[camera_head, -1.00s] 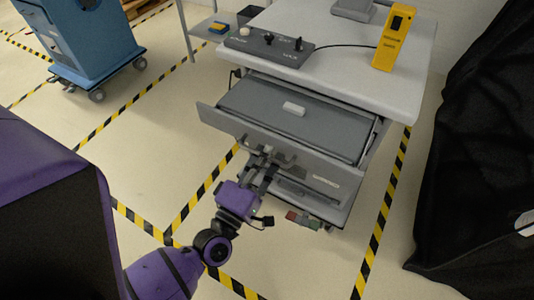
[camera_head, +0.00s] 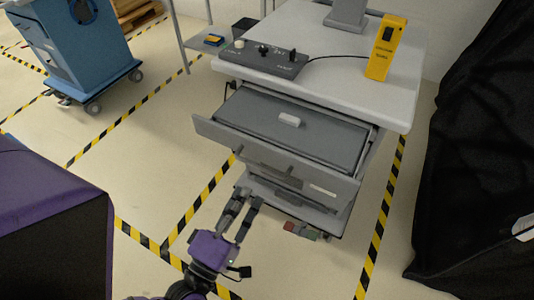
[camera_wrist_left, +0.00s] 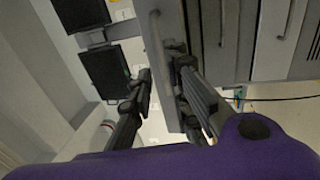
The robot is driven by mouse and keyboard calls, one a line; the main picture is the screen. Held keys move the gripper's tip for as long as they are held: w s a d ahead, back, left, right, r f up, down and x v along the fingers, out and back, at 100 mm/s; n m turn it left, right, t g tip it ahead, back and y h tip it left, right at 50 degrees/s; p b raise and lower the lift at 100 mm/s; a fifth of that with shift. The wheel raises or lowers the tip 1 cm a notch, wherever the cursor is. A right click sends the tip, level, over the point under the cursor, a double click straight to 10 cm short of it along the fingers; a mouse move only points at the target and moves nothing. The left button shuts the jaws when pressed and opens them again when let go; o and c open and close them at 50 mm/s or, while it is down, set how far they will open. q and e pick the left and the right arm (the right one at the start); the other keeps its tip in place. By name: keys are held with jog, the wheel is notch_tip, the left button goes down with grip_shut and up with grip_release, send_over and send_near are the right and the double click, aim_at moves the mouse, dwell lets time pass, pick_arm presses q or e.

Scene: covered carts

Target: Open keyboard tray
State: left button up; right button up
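The keyboard tray (camera_head: 300,125) is pulled out from under the top of a grey cart. A flat grey panel with a small pale block on it shows inside. Its front panel (camera_head: 225,136) carries a dark handle (camera_head: 280,171). My left gripper (camera_head: 247,197) is just below and in front of that panel, with its fingers apart and nothing between them in the head view. In the left wrist view its fingers (camera_wrist_left: 163,85) are also spread, and a grey panel edge shows close to the right finger. My right gripper is not in view.
On the cart top (camera_head: 340,82) are a control box (camera_head: 262,58) and a yellow device (camera_head: 385,48). A black covered shape (camera_head: 475,160) stands at the right. A blue wheeled cart (camera_head: 75,45) stands back left. Striped floor lies clear left of the grey cart.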

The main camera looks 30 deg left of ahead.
pick_arm(q)
jog(key=shift+s+a+f, duration=0.1)
jog(key=shift+s+f, duration=0.1)
jog(key=shift+s, duration=0.55)
jog(key=shift+s+f, duration=0.15)
jog(key=shift+s, duration=0.55)
jog(key=s+d+f+m+g+h+p, duration=0.3)
jog(key=d+f+m+g, duration=0.35)
jog(key=f+m, duration=0.6)
jog(key=s+a+m+g+y+p, duration=0.3)
jog(key=s+a+m+g+p, duration=0.2)
jog(key=s, duration=0.5)
jog(key=shift+a+p, duration=0.4)
jog(key=shift+p, duration=0.05)
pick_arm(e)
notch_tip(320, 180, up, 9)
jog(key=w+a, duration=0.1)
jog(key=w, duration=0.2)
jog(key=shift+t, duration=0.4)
pick_arm(q)
jog(key=shift+w+r+m, duration=0.1)
jog(key=shift+w+m, duration=0.1)
jog(key=shift+m, duration=0.05)
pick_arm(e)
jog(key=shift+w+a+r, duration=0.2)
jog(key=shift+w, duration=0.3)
